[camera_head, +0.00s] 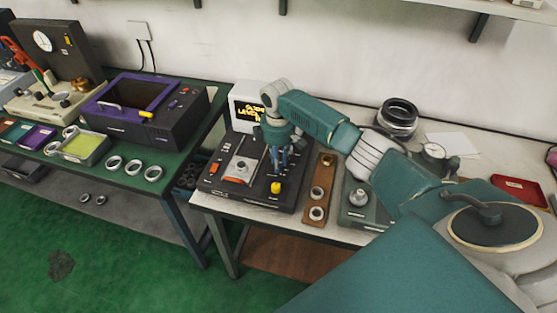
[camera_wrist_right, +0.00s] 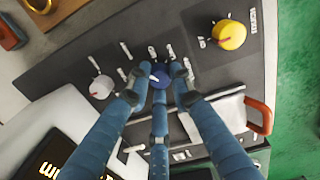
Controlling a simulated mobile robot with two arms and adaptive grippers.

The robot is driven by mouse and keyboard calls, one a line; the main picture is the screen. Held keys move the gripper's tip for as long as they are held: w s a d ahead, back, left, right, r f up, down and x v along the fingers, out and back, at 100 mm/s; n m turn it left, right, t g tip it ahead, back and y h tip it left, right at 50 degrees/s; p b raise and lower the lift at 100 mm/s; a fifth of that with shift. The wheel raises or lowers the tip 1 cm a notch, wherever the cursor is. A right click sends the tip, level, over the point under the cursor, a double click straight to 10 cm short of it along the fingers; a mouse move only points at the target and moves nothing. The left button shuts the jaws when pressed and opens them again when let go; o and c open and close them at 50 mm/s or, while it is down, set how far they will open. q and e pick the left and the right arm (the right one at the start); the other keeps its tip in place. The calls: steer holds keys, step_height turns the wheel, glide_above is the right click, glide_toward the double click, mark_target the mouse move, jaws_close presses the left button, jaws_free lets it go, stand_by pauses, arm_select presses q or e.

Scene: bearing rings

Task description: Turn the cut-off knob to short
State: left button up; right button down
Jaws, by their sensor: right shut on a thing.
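The dark instrument (camera_head: 250,202) stands on the white bench in the head view. Its panel fills the middle of the right wrist view. There, a blue knob (camera_wrist_right: 161,76) with a pale pointer has several marks and small labels around it, too small to read. My right gripper (camera_head: 278,163), seen also in the right wrist view (camera_wrist_right: 160,83), reaches down from above and is shut on the blue knob, its fingers around it. The fingers hide part of the knob and dial. A yellow knob (camera_wrist_right: 229,35) and a white knob (camera_wrist_right: 102,88) sit either side. My left gripper is out of view.
A lit screen (camera_head: 249,114) stands behind the panel. A wooden strip with rings (camera_head: 321,179) is close on the right. A purple-topped machine (camera_head: 189,122) stands on the green table.

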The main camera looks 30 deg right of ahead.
steer(key=shift+w+r+n, duration=0.1)
steer(key=shift+n, duration=0.2)
steer(key=c, duration=1.5)
jaws_free()
steer(key=shift+a, duration=0.1)
steer(key=shift+c, duration=0.2)
step_height(320, 180, up, 12)
steer(key=shift+s+a, duration=0.15)
steer(key=shift+s, duration=0.05)
